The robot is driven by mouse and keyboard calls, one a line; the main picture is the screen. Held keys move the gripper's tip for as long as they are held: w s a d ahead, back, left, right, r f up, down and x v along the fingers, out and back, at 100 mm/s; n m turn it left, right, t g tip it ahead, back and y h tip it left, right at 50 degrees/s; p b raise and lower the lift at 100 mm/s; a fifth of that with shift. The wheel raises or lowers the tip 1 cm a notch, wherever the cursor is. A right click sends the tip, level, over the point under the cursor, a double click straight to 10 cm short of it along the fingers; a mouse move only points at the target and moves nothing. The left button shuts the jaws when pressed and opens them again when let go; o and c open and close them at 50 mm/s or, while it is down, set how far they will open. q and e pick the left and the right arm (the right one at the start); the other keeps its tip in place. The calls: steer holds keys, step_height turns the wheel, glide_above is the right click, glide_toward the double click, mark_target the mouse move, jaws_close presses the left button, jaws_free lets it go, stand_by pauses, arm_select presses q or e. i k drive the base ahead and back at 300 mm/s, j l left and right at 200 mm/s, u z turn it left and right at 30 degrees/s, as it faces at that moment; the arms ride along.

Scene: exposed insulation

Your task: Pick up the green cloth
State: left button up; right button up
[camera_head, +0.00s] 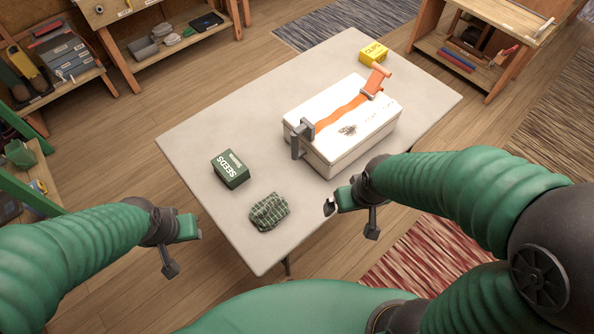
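The green checked cloth (269,212) lies crumpled on the near left part of the pale table (205,157). My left gripper (184,246) is off the table's left edge, to the left of the cloth and apart from it. Two separate finger parts show, with a gap between them, and nothing is held. My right gripper (350,213) is near the table's right edge, to the right of the cloth and apart from it. Its fingers also stand apart with nothing between them.
A green seeds box (230,169) stands just behind the cloth. A white case (342,142) with an orange strap (345,111) and a grey clamp (301,139) sits right of centre. A yellow clips box (373,54) is at the far end. Shelves stand around the room.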

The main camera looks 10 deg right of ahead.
mark_target(267, 213)
steer(key=j+z, duration=0.45)
steer(key=i+j+z, duration=0.1)
steer(key=j+z, duration=0.15)
steer(key=z, duration=0.2)
steer(key=j+z, duration=0.3)
steer(key=z, duration=0.15)
